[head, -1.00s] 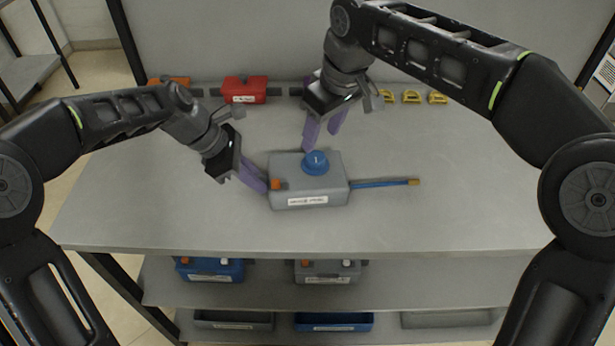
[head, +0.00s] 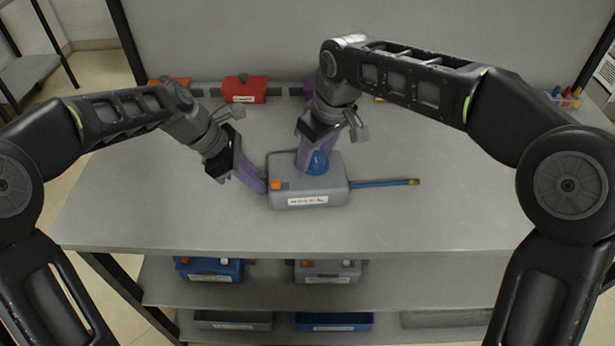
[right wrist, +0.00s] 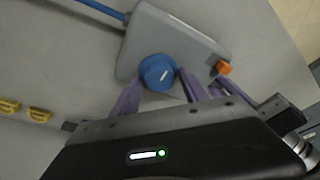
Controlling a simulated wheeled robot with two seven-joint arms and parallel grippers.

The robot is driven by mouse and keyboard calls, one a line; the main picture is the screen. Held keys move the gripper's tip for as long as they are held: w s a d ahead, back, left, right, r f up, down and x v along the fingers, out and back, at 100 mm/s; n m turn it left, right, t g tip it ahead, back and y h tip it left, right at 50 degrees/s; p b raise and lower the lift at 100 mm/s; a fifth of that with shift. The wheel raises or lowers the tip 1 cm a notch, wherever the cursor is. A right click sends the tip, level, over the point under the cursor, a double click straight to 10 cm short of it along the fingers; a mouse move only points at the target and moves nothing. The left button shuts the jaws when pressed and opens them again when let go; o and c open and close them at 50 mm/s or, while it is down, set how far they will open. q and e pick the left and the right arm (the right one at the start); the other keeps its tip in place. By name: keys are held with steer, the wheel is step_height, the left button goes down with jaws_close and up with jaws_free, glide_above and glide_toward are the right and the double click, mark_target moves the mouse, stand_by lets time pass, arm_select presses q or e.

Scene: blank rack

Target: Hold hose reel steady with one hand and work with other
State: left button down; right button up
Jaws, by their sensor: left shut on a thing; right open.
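The hose reel is a grey box (head: 325,190) with a white label, standing on the table. A round blue knob (head: 319,162) sits on its top, an orange piece (head: 277,184) on its left end, and a blue hose (head: 382,183) sticks out to the right. My left gripper (head: 262,185) is shut on the left end of the box. My right gripper (head: 316,165) is open, its purple fingers at the blue knob. In the right wrist view the fingers stand either side of the knob (right wrist: 157,72); I cannot tell whether they touch it.
A red box (head: 243,90) and an orange one (head: 170,84) stand at the back edge. A blue box (head: 212,270) and a grey box (head: 328,271) are on the shelf below. Yellow pieces (right wrist: 38,115) lie at the back.

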steer(key=n+g, duration=0.1)
steer(key=n, duration=0.4)
steer(key=shift+y, duration=0.3)
steer(key=n, duration=0.3)
steer(key=shift+g, duration=0.4)
steer(key=shift+c, duration=0.4)
